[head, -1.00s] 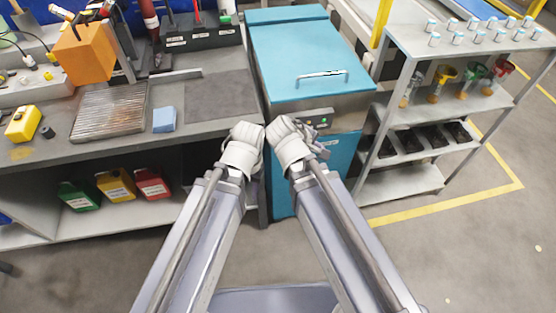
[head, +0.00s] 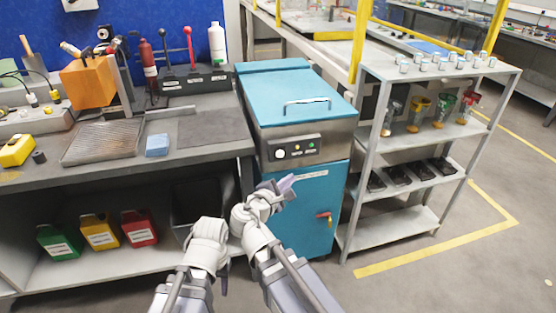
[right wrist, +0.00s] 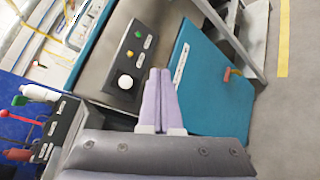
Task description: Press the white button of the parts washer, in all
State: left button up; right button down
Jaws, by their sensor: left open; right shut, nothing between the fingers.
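The parts washer (head: 297,118) is a teal cabinet with a closed lid and a grey front band. Its control panel (head: 296,151) carries the white button (head: 280,153) at the left, with a yellow and a green one beside it. The white button (right wrist: 125,82) also shows in the right wrist view. My right gripper (head: 290,182) is shut and empty, in front of the washer, below the panel. In the right wrist view its fingers (right wrist: 160,72) lie together, to the right of the button and apart from it in the picture. My left gripper (head: 224,290) is low at the left; its fingers are mostly hidden.
A workbench (head: 215,151) with a tray, blue sponge and orange block stands left of the washer. Green, yellow and red canisters (head: 100,235) sit on its lower shelf. A grey rack (head: 400,76) with small jars, cups and dark trays stands to the right. Floor beyond it is clear.

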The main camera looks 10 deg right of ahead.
send_near(284, 156)
jog(key=shift+s+d+x, duration=0.15)
jog(key=shift+x, duration=0.7)
jog(key=shift+s+d+x, duration=0.1)
jog(key=shift+x, duration=0.75)
jog(key=shift+s+d+x, duration=0.15)
jog(key=shift+x, duration=0.7)
jog(key=shift+f, duration=0.1)
jog(key=shift+w, duration=0.4)
jog(key=shift+w, duration=0.45)
dwell(0.7)
jog(key=shift+s, duration=0.85)
jog(key=shift+s, duration=0.1)
